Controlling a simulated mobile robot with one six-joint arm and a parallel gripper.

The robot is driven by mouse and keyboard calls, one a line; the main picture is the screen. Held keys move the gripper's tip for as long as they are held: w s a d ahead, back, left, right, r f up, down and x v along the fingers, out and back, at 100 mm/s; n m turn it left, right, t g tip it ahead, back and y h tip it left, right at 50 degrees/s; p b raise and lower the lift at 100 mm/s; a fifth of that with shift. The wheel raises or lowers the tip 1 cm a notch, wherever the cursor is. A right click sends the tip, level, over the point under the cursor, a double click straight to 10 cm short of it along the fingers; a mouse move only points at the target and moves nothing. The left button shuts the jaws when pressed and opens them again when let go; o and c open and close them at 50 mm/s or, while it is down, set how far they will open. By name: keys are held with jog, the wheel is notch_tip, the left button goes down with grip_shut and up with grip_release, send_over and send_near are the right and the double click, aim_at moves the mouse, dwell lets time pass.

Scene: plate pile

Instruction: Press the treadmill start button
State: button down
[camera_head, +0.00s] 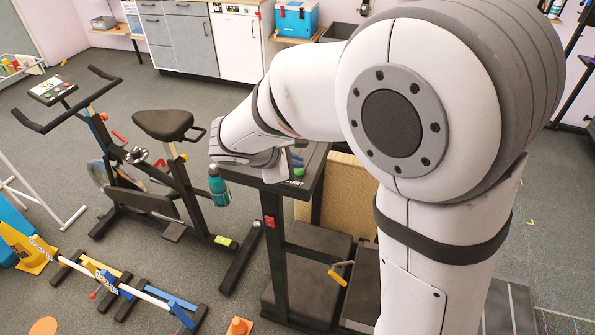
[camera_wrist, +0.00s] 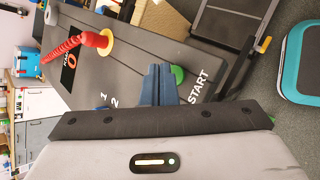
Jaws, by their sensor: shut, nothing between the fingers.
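The treadmill console (camera_wrist: 130,65) is a dark grey slanted panel with a white START label (camera_wrist: 199,86). The round green start button (camera_wrist: 178,74) is beside that label, partly hidden behind my fingers in the wrist view. My gripper (camera_wrist: 158,80) is shut and empty. Its blue fingertips point at the panel and overlap the button's left edge in the wrist view. I cannot tell whether they touch the button or the panel. In the head view my arm reaches over the console (camera_head: 318,160), and my wrist hides much of it.
A red coiled cord (camera_wrist: 70,47) with a yellow disc (camera_wrist: 107,40) is on the console. A teal bottle (camera_head: 218,187) is at the console's left side. An exercise bike (camera_head: 150,180) stands at left, with low hurdles (camera_head: 125,285) in front. Cabinets (camera_head: 190,40) line the back.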

jog(key=shift+f+b, duration=0.45)
jog(key=shift+f, duration=0.2)
dwell(0.5)
jog(key=shift+r, duration=0.15)
jog(key=shift+r+p, duration=0.55)
jog(key=shift+r, duration=0.15)
notch_tip(320, 180, up, 5)
jog(key=p, duration=0.3)
jog(key=shift+p, duration=0.4)
dwell(0.6)
